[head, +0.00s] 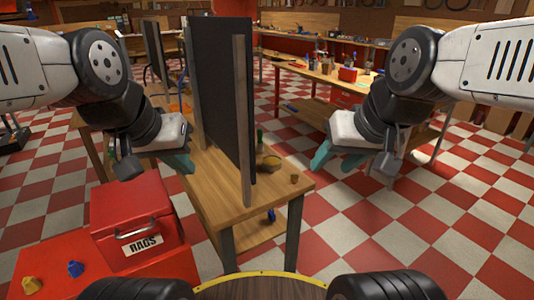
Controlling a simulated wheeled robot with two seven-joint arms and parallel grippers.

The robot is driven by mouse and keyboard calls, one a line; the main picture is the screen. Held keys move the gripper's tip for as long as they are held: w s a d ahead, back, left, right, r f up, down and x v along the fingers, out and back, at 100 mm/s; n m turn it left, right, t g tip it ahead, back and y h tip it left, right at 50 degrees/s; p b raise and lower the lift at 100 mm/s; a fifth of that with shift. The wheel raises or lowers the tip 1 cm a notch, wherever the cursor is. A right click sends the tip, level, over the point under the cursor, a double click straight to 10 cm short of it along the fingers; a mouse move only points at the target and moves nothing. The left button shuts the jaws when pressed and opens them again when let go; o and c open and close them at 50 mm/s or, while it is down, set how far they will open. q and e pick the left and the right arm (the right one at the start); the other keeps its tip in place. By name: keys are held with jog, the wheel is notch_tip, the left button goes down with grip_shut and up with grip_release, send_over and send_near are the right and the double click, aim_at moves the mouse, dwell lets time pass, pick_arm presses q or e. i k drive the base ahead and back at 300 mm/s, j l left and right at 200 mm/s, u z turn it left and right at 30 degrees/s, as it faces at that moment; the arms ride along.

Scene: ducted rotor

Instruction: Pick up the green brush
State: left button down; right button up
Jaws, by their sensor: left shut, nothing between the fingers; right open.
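A small upright green object (260,137) shows just right of the dark upright panel (222,85), on the wooden table (225,190). It is too small and partly hidden for me to tell whether it is the green brush. My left gripper (181,163) is shut and empty, left of the panel near the table's left edge. My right gripper (334,158) is open and empty in the air, right of the table and apart from the green object.
The tall panel with its wooden post (242,120) splits the table top. A low round container (271,162) and a small brown cup (294,179) stand right of it. A red toolbox (135,230) is at the left. A cluttered workbench (325,72) stands behind. Checkered floor is free at right.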

aim_at(259, 149)
jog(key=l, duration=0.25)
jog(key=i+l, duration=0.4)
jog(key=l, duration=0.15)
jog(key=i+l, duration=0.3)
jog(key=i+l+u, duration=0.1)
jog(key=i+l, duration=0.15)
jog(key=l, duration=0.2)
jog(key=i+l, duration=0.1)
jog(key=i, duration=0.45)
